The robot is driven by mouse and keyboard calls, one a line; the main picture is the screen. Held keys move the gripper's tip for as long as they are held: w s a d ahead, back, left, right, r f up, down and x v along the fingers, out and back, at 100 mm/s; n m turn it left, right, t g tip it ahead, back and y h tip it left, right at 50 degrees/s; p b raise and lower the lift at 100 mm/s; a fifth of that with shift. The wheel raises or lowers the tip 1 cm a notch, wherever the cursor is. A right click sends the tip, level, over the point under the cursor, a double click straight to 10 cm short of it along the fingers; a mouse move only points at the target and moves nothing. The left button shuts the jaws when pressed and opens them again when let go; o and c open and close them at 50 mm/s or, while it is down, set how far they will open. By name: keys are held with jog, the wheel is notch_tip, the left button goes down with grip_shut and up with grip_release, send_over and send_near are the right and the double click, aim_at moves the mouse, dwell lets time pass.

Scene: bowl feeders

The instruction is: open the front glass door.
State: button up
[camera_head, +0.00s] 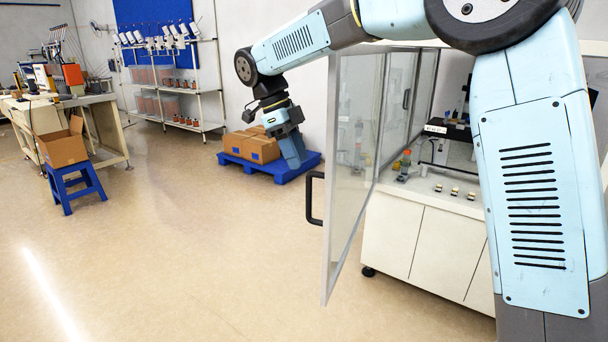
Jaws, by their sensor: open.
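The front glass door (347,165) has a pale frame and stands swung out from the white machine cabinet (418,240), its free edge towards me. Its black handle (314,198) is on the left side of that free edge. My gripper (294,163) is left of the door and above the handle in the picture, pointing down. My arm hides the cabinet's right part.
A second glass panel with a black handle (406,99) stands farther back. Several small parts and devices sit on the cabinet top. A blue pallet (232,160) with cardboard boxes (250,147) lies behind my gripper. A blue stool (75,186) stands left. The middle floor is clear.

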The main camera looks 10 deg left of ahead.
jog(key=shift+v, duration=2.15)
